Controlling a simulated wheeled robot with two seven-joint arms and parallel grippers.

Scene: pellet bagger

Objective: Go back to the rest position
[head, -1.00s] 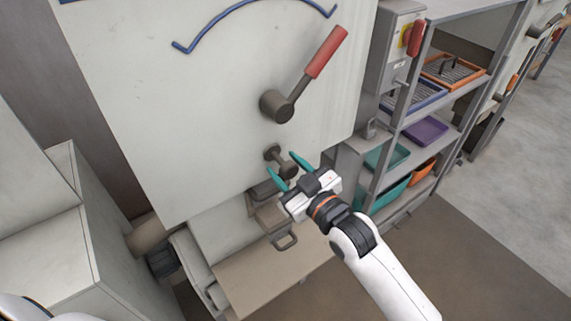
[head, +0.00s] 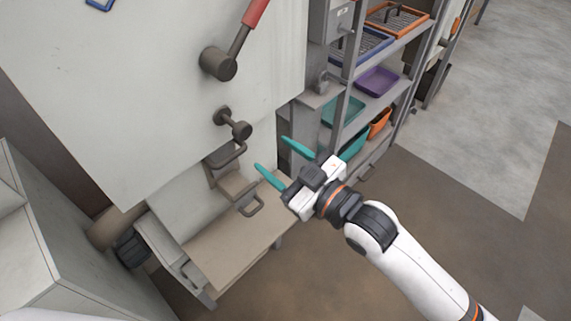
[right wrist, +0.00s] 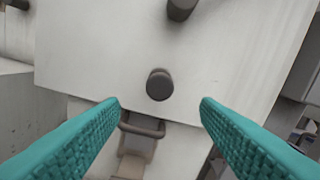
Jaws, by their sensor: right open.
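My right gripper (head: 278,163) is open and empty in the head view, its two teal fingers spread apart. It hangs in the air in front of the pale machine panel (head: 130,110), to the right of a dark crank knob (head: 241,131). In the right wrist view the two fingers flank a clear gap, with the round dark knob (right wrist: 159,85) beyond it and nothing between them. A lever with a red handle (head: 256,12) stands tilted above the knob. My left gripper does not show.
A grey shelf rack at the right holds a purple tray (head: 377,82), teal bins (head: 343,112) and an orange-rimmed tray (head: 397,19). Open floor (head: 440,200) lies at the right.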

